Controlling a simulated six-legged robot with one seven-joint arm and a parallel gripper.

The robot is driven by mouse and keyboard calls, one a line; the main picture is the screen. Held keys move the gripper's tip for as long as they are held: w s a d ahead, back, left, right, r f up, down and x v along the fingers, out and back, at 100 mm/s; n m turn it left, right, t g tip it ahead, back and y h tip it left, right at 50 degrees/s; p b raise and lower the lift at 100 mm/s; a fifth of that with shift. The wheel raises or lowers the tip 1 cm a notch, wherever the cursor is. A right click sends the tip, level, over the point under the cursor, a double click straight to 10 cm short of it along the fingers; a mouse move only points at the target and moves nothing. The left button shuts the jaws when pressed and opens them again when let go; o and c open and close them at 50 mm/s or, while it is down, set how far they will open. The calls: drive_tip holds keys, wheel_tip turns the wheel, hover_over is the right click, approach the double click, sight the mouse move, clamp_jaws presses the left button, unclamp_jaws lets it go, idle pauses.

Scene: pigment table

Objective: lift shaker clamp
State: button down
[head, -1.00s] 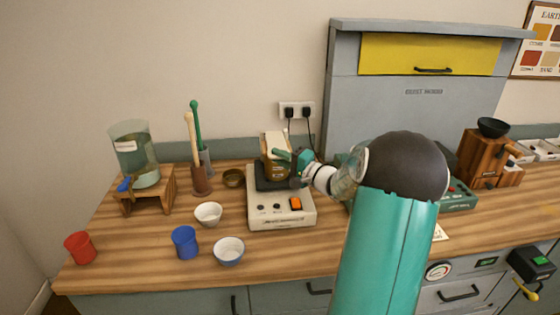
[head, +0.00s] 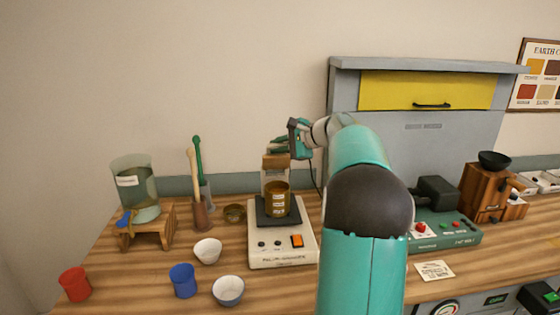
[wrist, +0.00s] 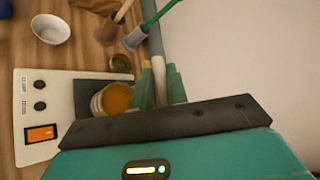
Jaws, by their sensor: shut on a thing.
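The white shaker (head: 283,247) stands on the wooden bench with a dark platform (head: 262,215) on top. An amber jar with a label (head: 277,200) sits upright on the platform; it also shows in the wrist view (wrist: 116,99). The shaker clamp (head: 276,161), a brown bar on a pale upright, is above the jar with a visible gap between them. My gripper (head: 281,147) is at the top of the clamp, shut on it. In the wrist view the green fingers (wrist: 163,86) close around a pale part; the rest of the clamp is hidden there.
White bowls (head: 208,251) (head: 228,291), a blue cup (head: 183,280) and a red cup (head: 75,284) stand left of the shaker. A small brown bowl (head: 234,213) is close on its left. A green device (head: 440,232) stands to the right.

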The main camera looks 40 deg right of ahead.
drive_tip(key=w+d+r, duration=0.3)
drive_tip(key=w+d, duration=0.3)
drive_tip(key=w, duration=0.2)
drive_tip(key=shift+w+r, duration=0.2)
drive_tip(key=shift+w, duration=0.15)
idle(0.4)
drive_tip(key=c, duration=1.5)
unclamp_jaws()
drive_tip(key=shift+o, duration=0.2)
drive_tip(key=v, duration=1.4)
drive_tip(key=shift+r, duration=0.45)
drive_tip(key=shift+s, duration=0.1)
